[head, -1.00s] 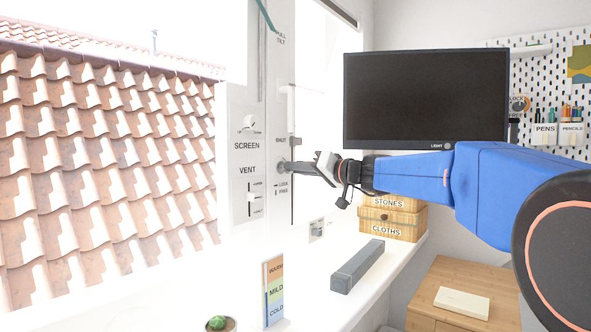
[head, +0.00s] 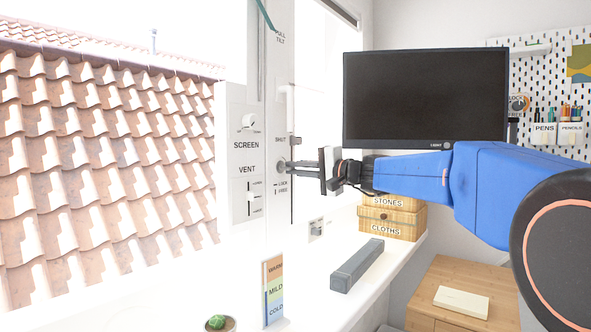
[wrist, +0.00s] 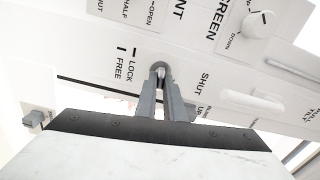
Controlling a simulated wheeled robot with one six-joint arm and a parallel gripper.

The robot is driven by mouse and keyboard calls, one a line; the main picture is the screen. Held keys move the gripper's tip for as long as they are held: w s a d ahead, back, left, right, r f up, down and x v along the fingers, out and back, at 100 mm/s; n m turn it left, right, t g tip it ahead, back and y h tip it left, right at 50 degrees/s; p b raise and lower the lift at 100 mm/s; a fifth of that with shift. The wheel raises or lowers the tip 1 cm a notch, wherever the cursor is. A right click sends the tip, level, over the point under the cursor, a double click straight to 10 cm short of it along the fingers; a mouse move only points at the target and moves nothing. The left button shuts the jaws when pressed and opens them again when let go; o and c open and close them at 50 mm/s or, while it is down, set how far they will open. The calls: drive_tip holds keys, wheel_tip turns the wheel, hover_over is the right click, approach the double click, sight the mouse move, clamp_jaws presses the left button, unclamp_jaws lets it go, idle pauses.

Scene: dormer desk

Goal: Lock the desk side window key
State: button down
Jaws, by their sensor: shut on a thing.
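The window key is a small grey metal piece in a round grey boss on the white window frame, seen in the wrist view (wrist: 158,71). The LOCK and FREE marks (head: 280,187) are printed beside it in the head view. My gripper (head: 289,166) reaches the frame from the right, its fingertips at the boss. In the wrist view my gripper (wrist: 160,82) has its two grey fingers closed around the key. The fingers hide much of the key, and I cannot tell exactly which mark it points to.
A white panel with SCREEN and VENT controls (head: 247,146) is left of the key. A white window handle (head: 291,108) stands just above it. A monitor (head: 426,100) is behind my arm. A grey bar (head: 358,266) and a cactus (head: 219,323) are on the sill below.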

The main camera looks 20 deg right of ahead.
drive_tip(key=shift+m, duration=0.6)
drive_tip(key=c, duration=1.9)
unclamp_jaws()
drive_tip(key=shift+o, duration=0.2)
drive_tip(key=v, duration=1.7)
drive_tip(key=shift+d, duration=0.15)
drive_tip(key=shift+s, duration=0.1)
